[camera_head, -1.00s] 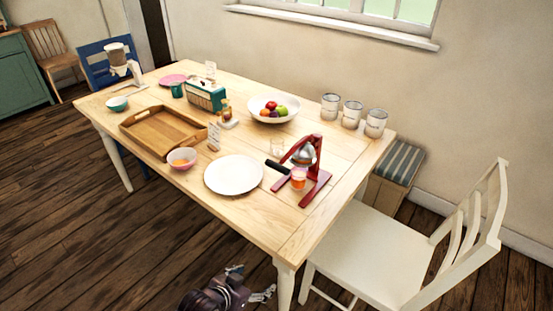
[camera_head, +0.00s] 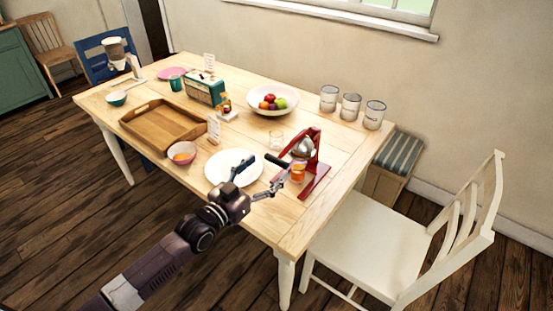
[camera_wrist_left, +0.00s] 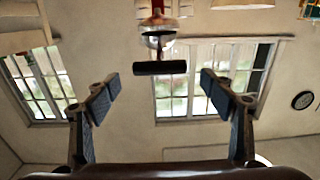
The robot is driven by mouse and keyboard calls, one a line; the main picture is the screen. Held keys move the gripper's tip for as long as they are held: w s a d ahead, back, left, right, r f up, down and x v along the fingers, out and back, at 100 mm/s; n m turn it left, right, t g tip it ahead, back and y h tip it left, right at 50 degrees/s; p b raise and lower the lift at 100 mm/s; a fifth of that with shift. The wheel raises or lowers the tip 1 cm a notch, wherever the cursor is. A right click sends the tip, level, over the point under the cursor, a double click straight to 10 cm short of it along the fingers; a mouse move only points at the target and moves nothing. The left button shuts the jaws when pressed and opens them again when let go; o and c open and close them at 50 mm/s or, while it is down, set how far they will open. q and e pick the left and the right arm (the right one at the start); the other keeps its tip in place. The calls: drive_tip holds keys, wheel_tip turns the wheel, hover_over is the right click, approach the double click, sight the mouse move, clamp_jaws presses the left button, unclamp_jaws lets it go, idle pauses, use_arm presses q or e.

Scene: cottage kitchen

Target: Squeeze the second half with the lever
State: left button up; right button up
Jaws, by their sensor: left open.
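The red citrus press (camera_head: 317,158) stands on the table's front right part. Its metal press head (camera_head: 302,147) is above a glass of orange juice (camera_head: 298,172). Its black lever handle (camera_head: 276,161) points left toward my left gripper. My left gripper (camera_head: 259,177) is open and empty, with its fingers over the plate's right side and just short of the handle. In the left wrist view the handle (camera_wrist_left: 160,68) lies crosswise ahead, in line with the gap between the fingertips (camera_wrist_left: 160,85) and apart from them. Whether a fruit half sits inside the press is hidden.
A white plate (camera_head: 215,164) lies under the gripper. A pink bowl (camera_head: 184,162) with something orange, a wooden tray (camera_head: 125,119) and a fruit bowl (camera_head: 259,105) are farther left and back. Several canisters (camera_head: 350,106) stand at the back right. A white chair (camera_head: 375,240) is at the right.

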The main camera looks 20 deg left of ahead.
sight(274, 162)
use_arm(q)
drive_tip(key=x, duration=0.3)
drive_tip(key=shift+w+d, duration=0.1)
drive_tip(key=shift+w, duration=0.3)
drive_tip(key=shift+w+d, duration=0.25)
drive_tip(key=shift+w, duration=0.4)
use_arm(e)
drive_tip(key=shift+d+r, duration=0.3)
drive_tip(key=shift+d, duration=0.3)
use_arm(q)
drive_tip(key=shift+c, duration=0.2)
